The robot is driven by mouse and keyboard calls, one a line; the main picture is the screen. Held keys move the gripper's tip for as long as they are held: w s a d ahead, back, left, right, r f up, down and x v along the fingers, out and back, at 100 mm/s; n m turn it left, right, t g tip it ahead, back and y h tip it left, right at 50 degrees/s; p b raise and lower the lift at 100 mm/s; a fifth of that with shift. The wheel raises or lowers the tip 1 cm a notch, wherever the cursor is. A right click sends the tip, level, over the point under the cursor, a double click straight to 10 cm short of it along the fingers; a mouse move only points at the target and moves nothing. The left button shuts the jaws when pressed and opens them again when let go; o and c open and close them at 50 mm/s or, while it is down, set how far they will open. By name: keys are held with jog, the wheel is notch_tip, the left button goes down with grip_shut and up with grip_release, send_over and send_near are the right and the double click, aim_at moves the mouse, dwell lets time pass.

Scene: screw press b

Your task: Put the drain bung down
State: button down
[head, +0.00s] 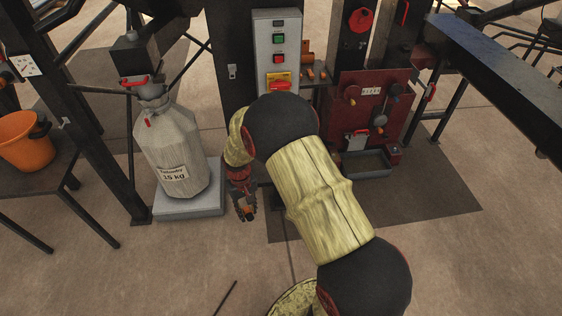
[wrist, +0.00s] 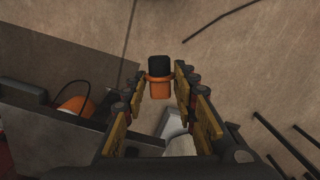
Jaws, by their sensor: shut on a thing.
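The drain bung (wrist: 159,88), an orange piece with a black end, sits between the fingertips of my gripper (wrist: 161,80) in the wrist view. My gripper is shut on it and holds it in the air above the floor. In the head view my gripper (head: 246,210) hangs below my forearm, right of the sack's scale, and a small bit of orange shows at its tips.
A white sack (head: 168,143) stands on a grey scale (head: 190,205). An orange bucket (head: 27,143) is on a dark table (head: 65,172) at left. A grey control box (head: 265,42) and red machine housing (head: 345,90) stand behind, with a tray (head: 365,163) below. The front floor is mostly clear.

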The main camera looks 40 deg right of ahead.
jog(key=s+d+f+m+t+h+p, duration=0.1)
jog(key=s+d+f+m+t+p, duration=0.1)
jog(key=d+f, duration=0.3)
jog(key=s+d+t, duration=0.1)
jog(key=d, duration=0.1)
jog(key=shift+d+f, duration=0.25)
jog(key=shift+d, duration=0.1)
jog(key=shift+s+d+f+t, duration=0.15)
jog(key=shift+d+f+t, duration=0.2)
jog(key=shift+d+t, duration=0.15)
